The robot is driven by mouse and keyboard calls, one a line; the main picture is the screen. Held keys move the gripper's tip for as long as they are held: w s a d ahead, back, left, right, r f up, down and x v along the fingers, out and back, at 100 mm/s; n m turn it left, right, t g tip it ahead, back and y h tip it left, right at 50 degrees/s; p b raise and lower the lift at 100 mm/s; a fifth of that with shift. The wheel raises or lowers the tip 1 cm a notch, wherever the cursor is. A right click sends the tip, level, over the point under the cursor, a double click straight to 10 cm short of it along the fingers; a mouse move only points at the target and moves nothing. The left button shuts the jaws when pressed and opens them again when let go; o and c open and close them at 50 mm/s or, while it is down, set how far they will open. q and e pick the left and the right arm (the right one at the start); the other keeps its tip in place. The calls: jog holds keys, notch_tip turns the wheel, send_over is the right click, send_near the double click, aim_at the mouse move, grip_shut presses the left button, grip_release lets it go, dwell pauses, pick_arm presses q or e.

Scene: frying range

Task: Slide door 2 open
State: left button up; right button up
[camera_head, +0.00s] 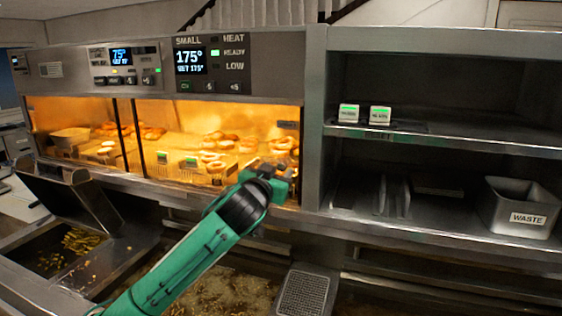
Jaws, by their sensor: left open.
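The lit warming cabinet (170,182) is at the left, with a glass front split by dark upright bars (138,138). The right-hand glass door (225,122) covers the wide right section, and a dark grip or label (288,125) shows near its right edge. No door number can be read, so I cannot tell for sure which is door 2. My left gripper (284,183) is open at the cabinet's lower right corner, in front of the glass. Its wrist partly hides its fingers, and I cannot tell whether it touches the door. My right gripper is out of view.
Fried rings and trays lie behind the glass. A control panel (209,62) reading 175° is above. Dark shelves with a waste bin (519,208) stand to the right.

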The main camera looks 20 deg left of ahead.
aim_at(280, 167)
pick_arm(q)
jog(key=shift+w+p, duration=0.45)
jog(key=shift+w, duration=1.35)
jog(key=shift+c, duration=0.3)
grip_shut()
